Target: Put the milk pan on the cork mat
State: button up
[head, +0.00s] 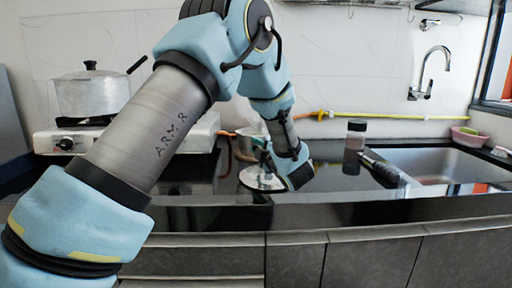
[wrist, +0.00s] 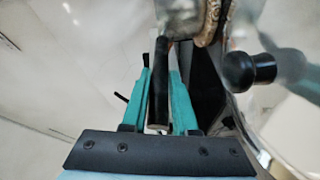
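The milk pan (wrist: 182,16) shows at the top of the wrist view as pale metal with a black handle pointing back toward me. My gripper (wrist: 161,75) has its teal fingers on both sides of this handle, with little or no gap, and seems shut on it. A mottled brown edge (wrist: 210,22), probably the cork mat, is next to the pan. I cannot tell whether the pan rests on it. In the head view my gripper is at the counter's middle, its fingers hidden by the wrist. Part of a metal pan (head: 246,144) shows behind it.
A shiny lid with a black knob (wrist: 246,71) lies close to the right of my gripper. A lidded pot (head: 92,93) stands on the stove at left. A dark-capped jar (head: 356,134), a black-handled object (head: 379,168) and the sink (head: 432,163) are at right.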

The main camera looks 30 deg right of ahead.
jog(key=o, duration=0.4)
jog(key=shift+r, duration=0.15)
jog(key=shift+r, duration=0.1)
jog(key=s, duration=0.4)
jog(key=s+b, duration=0.1)
jog(key=s, duration=0.7)
jog(key=shift+a, duration=0.3)
